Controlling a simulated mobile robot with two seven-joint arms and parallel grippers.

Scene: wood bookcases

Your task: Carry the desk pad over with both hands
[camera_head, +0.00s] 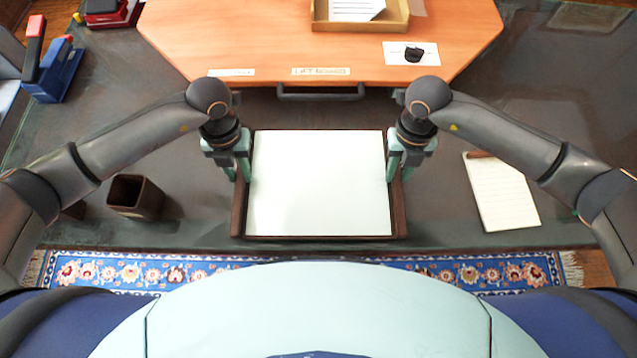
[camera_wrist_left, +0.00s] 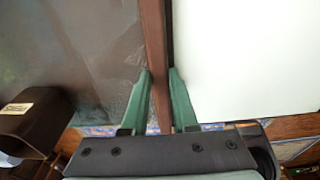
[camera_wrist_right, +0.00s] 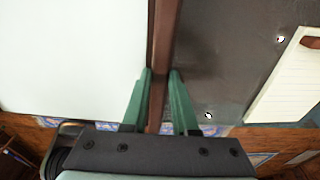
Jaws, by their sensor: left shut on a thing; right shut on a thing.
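The desk pad (camera_head: 318,185) is a white sheet in a dark brown wooden frame, at the near edge of the dark desk in the head view. My left gripper (camera_head: 242,172) is shut on its left side rail, which runs between the green fingers in the left wrist view (camera_wrist_left: 160,95). My right gripper (camera_head: 394,172) is shut on its right side rail, likewise between the fingers in the right wrist view (camera_wrist_right: 160,95). The pad looks level; I cannot tell whether it touches the desk.
An orange board (camera_head: 270,40) labelled "LIFT BOARD", with a handle (camera_head: 320,92), lies beyond the pad and bears a wooden tray (camera_head: 340,27) and a black object (camera_head: 414,54).

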